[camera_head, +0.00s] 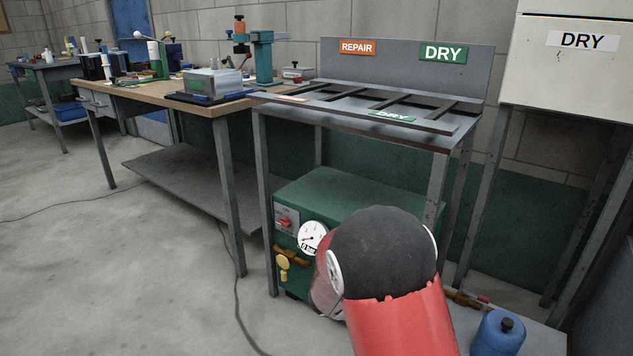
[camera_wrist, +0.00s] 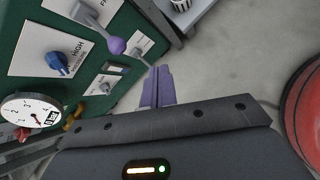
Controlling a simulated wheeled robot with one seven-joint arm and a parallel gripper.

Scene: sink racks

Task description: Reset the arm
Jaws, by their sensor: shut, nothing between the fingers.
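My gripper (camera_wrist: 158,85) shows in the wrist view with its two purple fingers together and nothing between them. It points past a green machine (camera_wrist: 105,20), with bare grey floor to the right. In the head view my red and black arm rises at the bottom centre-right, in front of the green machine (camera_head: 340,195). My gripper is hidden in the head view.
A grey rack table (camera_head: 460,140) with REPAIR and DRY signs stands above the green machine. A wooden workbench (camera_head: 130,92) with tools is at left. A white DRY cabinet (camera_head: 575,80) stands at right. A blue canister (camera_head: 497,335) is low at right. Floor at left is clear apart from cables.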

